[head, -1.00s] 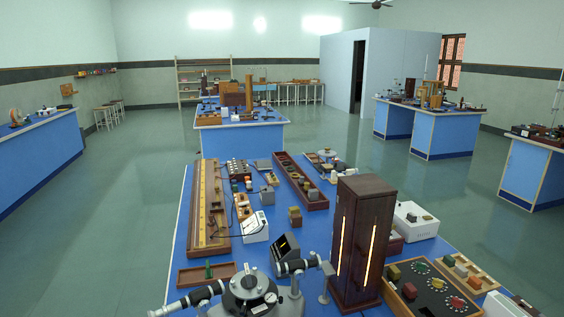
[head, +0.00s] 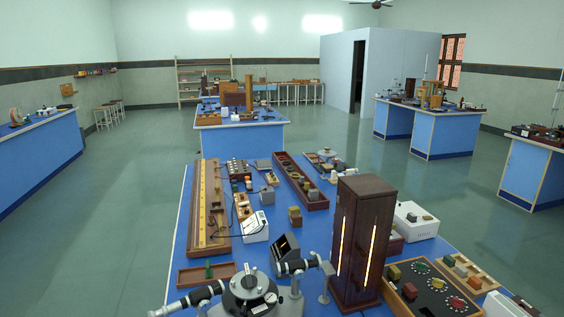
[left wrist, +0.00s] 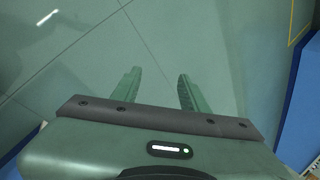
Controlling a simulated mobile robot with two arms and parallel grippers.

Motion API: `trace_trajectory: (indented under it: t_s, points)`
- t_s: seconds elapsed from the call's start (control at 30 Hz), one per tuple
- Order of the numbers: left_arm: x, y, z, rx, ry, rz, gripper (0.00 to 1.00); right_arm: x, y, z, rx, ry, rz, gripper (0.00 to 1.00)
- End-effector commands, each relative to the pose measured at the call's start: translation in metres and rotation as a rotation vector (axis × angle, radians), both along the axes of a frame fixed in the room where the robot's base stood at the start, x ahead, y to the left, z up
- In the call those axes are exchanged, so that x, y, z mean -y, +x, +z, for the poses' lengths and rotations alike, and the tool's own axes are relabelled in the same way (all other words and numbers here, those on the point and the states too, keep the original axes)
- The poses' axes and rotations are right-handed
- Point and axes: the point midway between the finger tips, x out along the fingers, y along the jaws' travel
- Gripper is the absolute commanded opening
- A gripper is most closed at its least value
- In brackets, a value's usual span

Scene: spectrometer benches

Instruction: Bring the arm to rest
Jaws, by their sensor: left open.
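My left gripper (left wrist: 157,92) shows in the left wrist view. Its two green fingers are apart with nothing between them, over bare floor. It does not show in the head view. My right gripper is in neither view. In the head view a spectrometer (head: 252,287) stands at the near edge of the blue bench (head: 275,229), beside a tall dark wooden lamp housing (head: 361,240) with glowing slits.
A long wooden ruler board (head: 208,207), a small tray (head: 207,274), a white meter box (head: 416,221) and a dark control board (head: 432,291) crowd the bench. In the left wrist view, blue bench sides (left wrist: 303,110) edge the picture. The floor (head: 120,215) left of the bench is clear.

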Motion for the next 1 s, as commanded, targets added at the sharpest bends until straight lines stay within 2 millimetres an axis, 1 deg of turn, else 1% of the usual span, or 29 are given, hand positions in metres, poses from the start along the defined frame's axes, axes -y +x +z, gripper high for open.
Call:
trace_trajectory:
  t_s: [0.03,0.07,0.1,0.17,0.2,0.27,0.37,0.4,0.47,0.5,0.57,0.6,0.7,0.8,0.83,0.9,1.0]
  points:
    - [-0.011,-0.019,-0.001,-0.012,0.004,0.064,0.44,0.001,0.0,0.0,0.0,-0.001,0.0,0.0]
    - [-0.005,-0.025,-0.006,-0.012,-0.009,0.087,0.44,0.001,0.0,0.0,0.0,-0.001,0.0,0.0]
    - [0.018,-0.024,-0.017,-0.009,-0.039,0.085,0.44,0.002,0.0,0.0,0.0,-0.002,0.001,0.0]
    - [0.042,-0.027,-0.029,-0.009,-0.07,0.09,0.44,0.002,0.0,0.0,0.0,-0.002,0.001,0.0]
    - [0.059,-0.03,-0.036,-0.012,-0.092,0.097,0.44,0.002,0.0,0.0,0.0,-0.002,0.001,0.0]
    - [0.086,-0.033,-0.048,-0.013,-0.127,0.107,0.44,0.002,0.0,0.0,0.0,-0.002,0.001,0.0]
    - [0.137,-0.039,-0.066,-0.015,-0.192,0.125,0.44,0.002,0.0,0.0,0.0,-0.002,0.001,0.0]
    - [0.161,-0.042,-0.074,-0.017,-0.221,0.134,0.44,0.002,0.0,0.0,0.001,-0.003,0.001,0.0]
    - [0.198,-0.045,-0.084,-0.019,-0.267,0.147,0.44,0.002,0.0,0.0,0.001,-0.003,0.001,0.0]
    - [0.225,-0.046,-0.09,-0.019,-0.3,0.156,0.44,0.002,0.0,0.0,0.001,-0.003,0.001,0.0]
    - [0.262,-0.049,-0.097,-0.02,-0.345,0.17,0.44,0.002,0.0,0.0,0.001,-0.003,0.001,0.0]
    - [0.286,-0.05,-0.101,-0.022,-0.374,0.179,0.44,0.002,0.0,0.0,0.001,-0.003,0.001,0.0]
    - [0.334,-0.051,-0.106,-0.023,-0.432,0.196,0.44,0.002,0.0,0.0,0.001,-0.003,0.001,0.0]
    - [0.368,-0.052,-0.108,-0.025,-0.471,0.207,0.44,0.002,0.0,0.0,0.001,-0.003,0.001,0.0]
    - [0.375,-0.052,-0.108,-0.025,-0.479,0.209,0.44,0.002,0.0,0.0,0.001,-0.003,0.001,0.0]
    - [0.385,-0.052,-0.108,-0.026,-0.492,0.213,0.44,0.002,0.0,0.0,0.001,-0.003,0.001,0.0]
    - [0.391,-0.052,-0.108,-0.026,-0.498,0.216,0.44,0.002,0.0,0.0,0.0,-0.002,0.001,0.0]
